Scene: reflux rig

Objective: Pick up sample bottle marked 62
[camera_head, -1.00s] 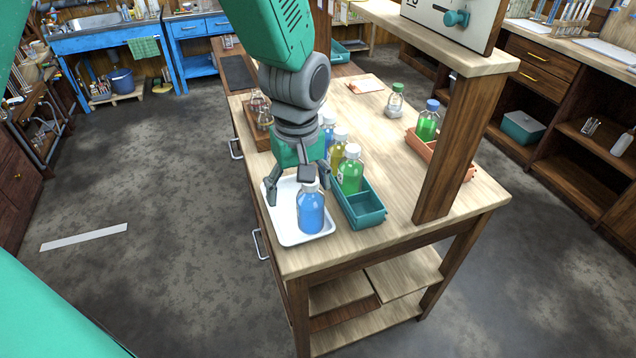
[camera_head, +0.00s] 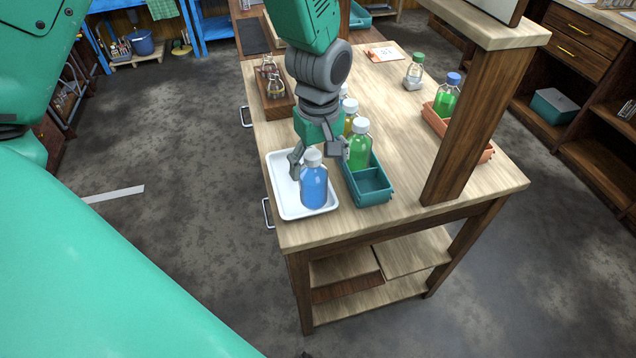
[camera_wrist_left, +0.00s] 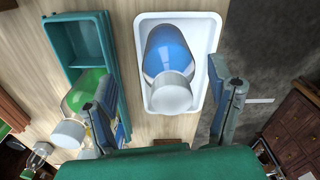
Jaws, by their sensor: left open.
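A blue bottle with a white cap (camera_head: 314,188) stands on a white tray (camera_head: 290,208) near the front left of the table. In the left wrist view the blue bottle (camera_wrist_left: 168,52) lies between the spread fingers, with its cap towards my palm. My left gripper (camera_head: 317,157) is open and empty around the level of the cap, just behind the bottle. A green bottle with a white cap (camera_head: 359,148) stands in a teal rack (camera_head: 372,186), with a yellow bottle partly hidden behind it. I cannot read the number 62 on any bottle. My right gripper is out of view.
The teal rack is close to the tray's right side. A wooden post (camera_head: 462,125) rises at the table's right. An orange rack (camera_head: 437,122) holds a blue-capped green bottle. A wooden rack with flasks (camera_head: 277,103) stands behind the tray.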

